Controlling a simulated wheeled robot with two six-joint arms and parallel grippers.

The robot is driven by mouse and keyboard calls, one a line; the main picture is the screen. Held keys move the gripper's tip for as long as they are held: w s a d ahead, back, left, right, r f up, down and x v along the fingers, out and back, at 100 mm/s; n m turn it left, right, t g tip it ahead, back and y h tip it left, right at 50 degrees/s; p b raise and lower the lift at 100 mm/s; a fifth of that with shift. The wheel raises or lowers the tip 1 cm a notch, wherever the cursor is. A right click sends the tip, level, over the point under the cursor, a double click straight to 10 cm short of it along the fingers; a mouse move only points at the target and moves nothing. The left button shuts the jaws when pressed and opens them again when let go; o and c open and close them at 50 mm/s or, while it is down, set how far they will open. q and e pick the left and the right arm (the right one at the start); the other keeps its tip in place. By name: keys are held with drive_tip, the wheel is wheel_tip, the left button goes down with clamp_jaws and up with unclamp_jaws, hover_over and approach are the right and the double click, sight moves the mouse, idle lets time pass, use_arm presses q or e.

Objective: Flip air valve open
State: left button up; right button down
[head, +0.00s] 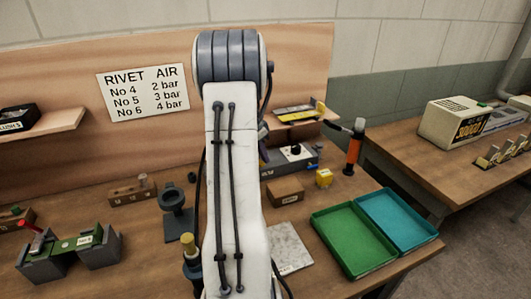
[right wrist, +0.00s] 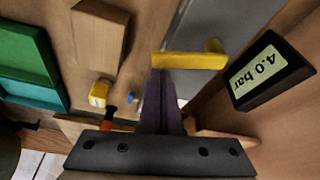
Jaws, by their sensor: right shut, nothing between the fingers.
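The yellow valve lever (right wrist: 190,60) lies across the grey unit (right wrist: 192,22) in the right wrist view, with a round yellow knob at its right end. My right gripper (right wrist: 161,74) is shut and empty, its dark fingertips right at the lever's lower edge; I cannot tell whether they touch it. A black display (right wrist: 272,70) beside the lever reads 4.0 bar. In the head view the grey unit (head: 303,159) shows partly, and my right arm hides the lever and most of the gripper. My left gripper is not in view.
A brown block (head: 286,191), a yellow cube (head: 324,178) and an upright orange tool (head: 354,150) stand near the unit. Green (head: 350,250) and teal (head: 398,222) trays lie at the right. A sign (head: 143,91) on the backboard lists No 6 at 4 bar.

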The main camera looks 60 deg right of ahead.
drive_tip(key=p+v, duration=0.5)
drive_tip(key=v, duration=0.5)
drive_tip(key=shift+s, duration=0.1)
